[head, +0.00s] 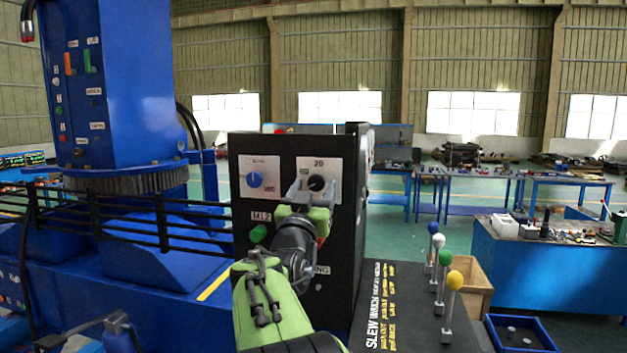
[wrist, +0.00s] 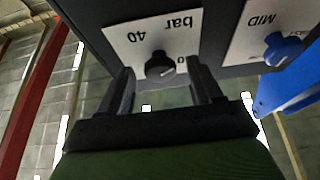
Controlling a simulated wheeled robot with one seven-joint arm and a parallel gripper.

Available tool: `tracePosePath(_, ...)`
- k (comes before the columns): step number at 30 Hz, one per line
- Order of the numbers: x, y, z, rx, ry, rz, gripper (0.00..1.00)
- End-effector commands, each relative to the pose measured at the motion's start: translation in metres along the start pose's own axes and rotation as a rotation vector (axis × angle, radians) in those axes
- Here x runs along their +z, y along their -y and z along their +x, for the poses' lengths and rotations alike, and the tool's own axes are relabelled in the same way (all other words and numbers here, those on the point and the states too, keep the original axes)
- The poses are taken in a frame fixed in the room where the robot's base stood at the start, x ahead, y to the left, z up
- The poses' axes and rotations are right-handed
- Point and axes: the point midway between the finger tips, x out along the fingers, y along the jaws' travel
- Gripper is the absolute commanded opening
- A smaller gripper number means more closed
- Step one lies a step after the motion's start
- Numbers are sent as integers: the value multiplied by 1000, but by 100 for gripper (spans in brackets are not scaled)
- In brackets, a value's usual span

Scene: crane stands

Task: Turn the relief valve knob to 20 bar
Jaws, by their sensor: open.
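The relief valve knob (head: 316,183) is a small black round knob on a white scale plate marked 20 on the black control box. In the wrist view the knob (wrist: 160,66) sits on its plate (wrist: 122,34), which shows "bar" and "40" upside down. My gripper (head: 302,190) is in front of the plate. Its two dark fingers (wrist: 160,84) are open, one to each side of the knob, with visible gaps. I cannot tell whether the fingertips reach around the knob. The knob's pointer setting is too small to read.
A blue knob (head: 255,179) on its own plate is left of the black knob; it also shows in the wrist view (wrist: 284,46). A green button (head: 258,234) is below it. Several ball-topped levers (head: 445,279) stand at the right. A black railing (head: 120,222) runs left of the box.

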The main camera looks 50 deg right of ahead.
Motion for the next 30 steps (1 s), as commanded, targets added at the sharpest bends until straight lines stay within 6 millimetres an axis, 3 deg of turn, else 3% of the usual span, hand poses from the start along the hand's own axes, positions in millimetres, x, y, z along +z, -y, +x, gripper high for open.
tracePosePath(8,1,0,3,0,1,0,64)
tracePosePath(19,1,0,3,0,1,0,10)
tracePosePath(30,1,-1,3,-26,2,-63,9)
